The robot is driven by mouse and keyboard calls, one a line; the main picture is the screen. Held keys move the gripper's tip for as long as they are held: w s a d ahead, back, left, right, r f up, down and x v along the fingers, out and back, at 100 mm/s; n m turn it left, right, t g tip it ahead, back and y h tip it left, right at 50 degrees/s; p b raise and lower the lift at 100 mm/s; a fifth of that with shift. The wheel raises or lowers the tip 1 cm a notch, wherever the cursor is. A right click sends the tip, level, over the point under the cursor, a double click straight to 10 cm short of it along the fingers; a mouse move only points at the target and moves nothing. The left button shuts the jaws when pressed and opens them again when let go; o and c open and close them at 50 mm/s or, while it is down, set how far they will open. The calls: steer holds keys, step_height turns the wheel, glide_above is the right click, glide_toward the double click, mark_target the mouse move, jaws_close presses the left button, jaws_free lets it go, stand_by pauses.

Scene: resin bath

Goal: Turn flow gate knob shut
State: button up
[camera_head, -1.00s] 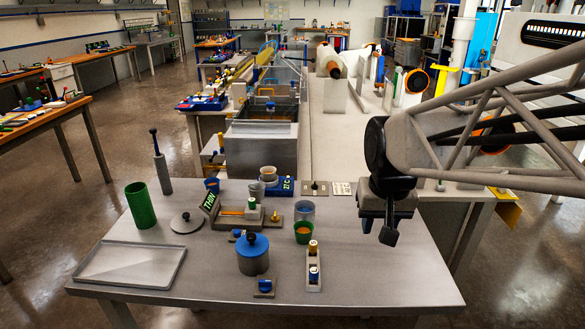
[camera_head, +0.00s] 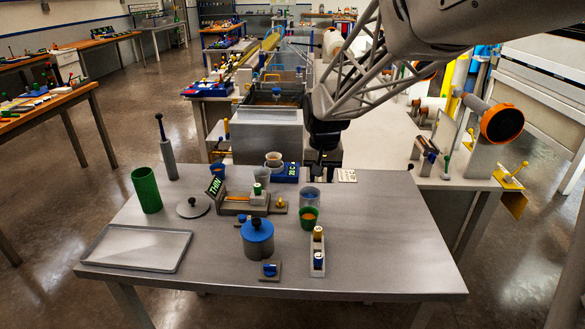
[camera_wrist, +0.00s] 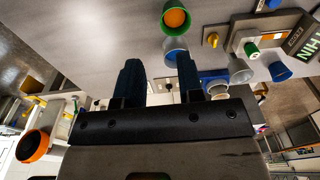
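In the head view my gripper (camera_head: 320,165) is over the table's back edge, left of a white label card (camera_head: 347,175). Other knobs are a brass one (camera_head: 280,203), a green-topped one (camera_head: 257,189) and a blue one on a small block (camera_head: 269,269).
A blue-lidded pot (camera_head: 257,238), green cup (camera_head: 308,217) and bottle rack (camera_head: 318,252) stand nearer. The resin tank (camera_head: 266,135) is behind. The table's right side (camera_head: 395,240) is clear.

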glide_above(280, 201)
steer(key=shift+g, duration=0.4)
step_height(280, 201, down, 12)
steer(key=shift+f, duration=3.9)
steer(key=c, duration=0.6)
steer(key=shift+o, duration=0.2)
